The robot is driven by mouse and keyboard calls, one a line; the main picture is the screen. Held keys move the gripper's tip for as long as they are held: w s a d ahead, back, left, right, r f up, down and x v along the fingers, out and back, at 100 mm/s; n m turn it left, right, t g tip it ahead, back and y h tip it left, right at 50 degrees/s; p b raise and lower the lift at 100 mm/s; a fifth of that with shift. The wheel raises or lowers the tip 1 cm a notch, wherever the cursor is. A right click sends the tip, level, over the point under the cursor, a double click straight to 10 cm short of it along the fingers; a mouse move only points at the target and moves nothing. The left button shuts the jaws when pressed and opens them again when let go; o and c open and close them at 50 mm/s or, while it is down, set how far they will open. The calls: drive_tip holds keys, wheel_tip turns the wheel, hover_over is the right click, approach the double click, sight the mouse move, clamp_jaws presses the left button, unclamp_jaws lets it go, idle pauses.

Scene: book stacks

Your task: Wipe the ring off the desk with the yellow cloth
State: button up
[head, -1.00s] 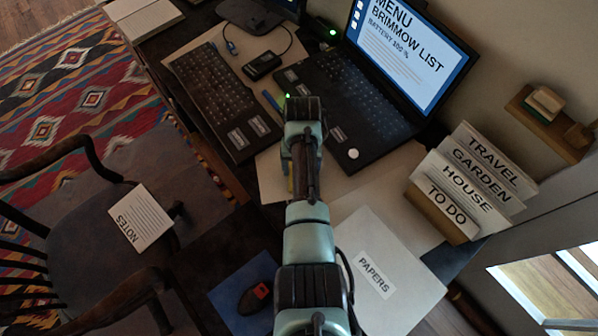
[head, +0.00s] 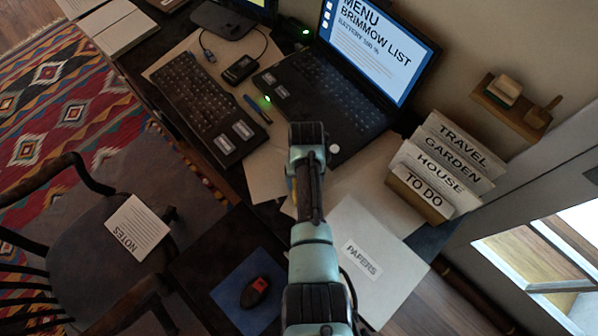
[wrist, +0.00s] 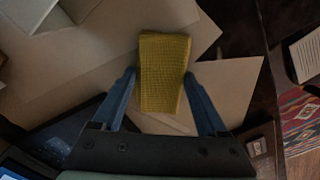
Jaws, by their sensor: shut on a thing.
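My gripper (wrist: 160,76) is shut on the yellow cloth (wrist: 165,60), a folded textured piece held between the two blue fingers in the wrist view. Below it are pale sheets on the dark desk (wrist: 238,28). I cannot tell whether the cloth touches them. In the head view my arm reaches over the desk beside the laptop, and only a sliver of yellow shows beside the arm. No ring mark can be made out in either view; the arm and sheets cover part of the desk.
An open laptop (head: 340,90), a keyboard (head: 195,100) and a blue pen (head: 258,109) lie beyond my arm. A file holder (head: 420,194) and a PAPERS folder (head: 365,245) are at right. A mouse (head: 255,291) sits on a blue mat. A chair (head: 90,250) stands at left.

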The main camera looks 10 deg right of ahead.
drive_tip(key=shift+s+d+f+p, duration=0.1)
drive_tip(key=shift+s+d+p, duration=0.4)
drive_tip(key=shift+s, duration=0.3)
drive_tip(key=shift+s+d+f+p, duration=0.1)
drive_tip(key=shift+s+d+p, duration=0.4)
drive_tip(key=shift+s, duration=0.25)
drive_tip(key=shift+s+d+p, duration=0.45)
drive_tip(key=shift+s+d, duration=0.1)
drive_tip(key=shift+s, duration=0.25)
drive_tip(key=shift+s+d+f, duration=0.1)
drive_tip(key=shift+s+f, duration=0.1)
drive_tip(key=shift+s, duration=0.05)
drive_tip(key=shift+r, duration=0.1)
drive_tip(key=r+p, duration=0.5)
drive_tip(key=r, duration=0.1)
drive_tip(key=shift+w+r+p, duration=0.1)
drive_tip(key=shift+w+p, duration=0.25)
drive_tip(key=shift+p, duration=0.05)
drive_tip(key=shift+r, duration=0.1)
wheel_tip(320, 180, up, 3)
drive_tip(key=p, duration=0.3)
